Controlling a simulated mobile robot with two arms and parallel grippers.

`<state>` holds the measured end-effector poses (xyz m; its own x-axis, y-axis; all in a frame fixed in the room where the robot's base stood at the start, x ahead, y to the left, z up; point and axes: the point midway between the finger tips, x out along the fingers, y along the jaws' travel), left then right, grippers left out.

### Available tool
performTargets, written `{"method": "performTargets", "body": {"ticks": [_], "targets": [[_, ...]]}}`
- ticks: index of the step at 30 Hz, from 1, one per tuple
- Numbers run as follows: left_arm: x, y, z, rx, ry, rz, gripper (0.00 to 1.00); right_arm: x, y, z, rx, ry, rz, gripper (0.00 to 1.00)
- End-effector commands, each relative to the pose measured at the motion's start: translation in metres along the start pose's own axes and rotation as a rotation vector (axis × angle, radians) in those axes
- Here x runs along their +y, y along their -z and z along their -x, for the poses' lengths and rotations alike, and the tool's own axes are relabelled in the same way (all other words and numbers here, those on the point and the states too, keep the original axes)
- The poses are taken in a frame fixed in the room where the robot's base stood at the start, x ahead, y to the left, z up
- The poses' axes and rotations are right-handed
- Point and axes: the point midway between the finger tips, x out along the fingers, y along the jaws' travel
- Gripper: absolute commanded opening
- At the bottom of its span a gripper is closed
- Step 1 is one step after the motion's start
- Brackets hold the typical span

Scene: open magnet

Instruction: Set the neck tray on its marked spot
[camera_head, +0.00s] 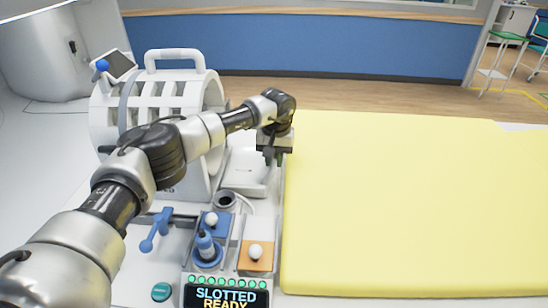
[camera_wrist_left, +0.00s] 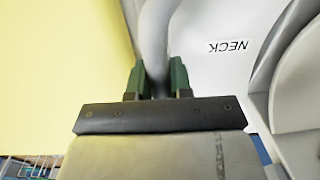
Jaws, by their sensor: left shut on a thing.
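My left gripper (camera_head: 272,157) is low beside the white ring-shaped magnet, at the left edge of the yellow pad. In the left wrist view its two dark green fingers (camera_wrist_left: 160,80) are shut on a pale grey rounded bar (camera_wrist_left: 156,30), which looks like part of the neck tray. In the head view a white tray-like shape (camera_head: 250,178) lies just below the gripper, partly hidden by the arm. A NECK label (camera_wrist_left: 229,46) is printed on the white surface beside the bar. I cannot tell whether the tray touches that surface. My right gripper is not in view.
The magnet (camera_head: 160,97) stands behind my left arm. In front are a blue knob (camera_head: 207,248), a blue lever (camera_head: 157,230), an orange pad (camera_head: 256,258) with a white ball, and a display (camera_head: 228,296) reading SLOTTED READY. The yellow pad (camera_head: 415,200) is clear.

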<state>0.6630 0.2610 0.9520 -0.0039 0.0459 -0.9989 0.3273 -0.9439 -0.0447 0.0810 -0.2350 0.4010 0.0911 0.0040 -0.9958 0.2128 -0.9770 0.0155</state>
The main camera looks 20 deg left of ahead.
Motion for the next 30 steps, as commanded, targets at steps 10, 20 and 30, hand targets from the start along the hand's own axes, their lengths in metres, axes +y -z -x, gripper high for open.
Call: {"method": "performTargets", "body": {"ticks": [10, 20, 30], "targets": [[0.000, 0.000, 0.000, -0.001, 0.000, 0.000, 0.46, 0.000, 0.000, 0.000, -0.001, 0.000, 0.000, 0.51], [0.000, 0.001, 0.023, 0.003, -0.003, 0.000, 0.46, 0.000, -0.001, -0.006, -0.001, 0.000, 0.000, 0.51], [0.001, 0.000, 0.094, 0.003, -0.003, -0.001, 0.46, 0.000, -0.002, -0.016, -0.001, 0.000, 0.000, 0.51]]}}
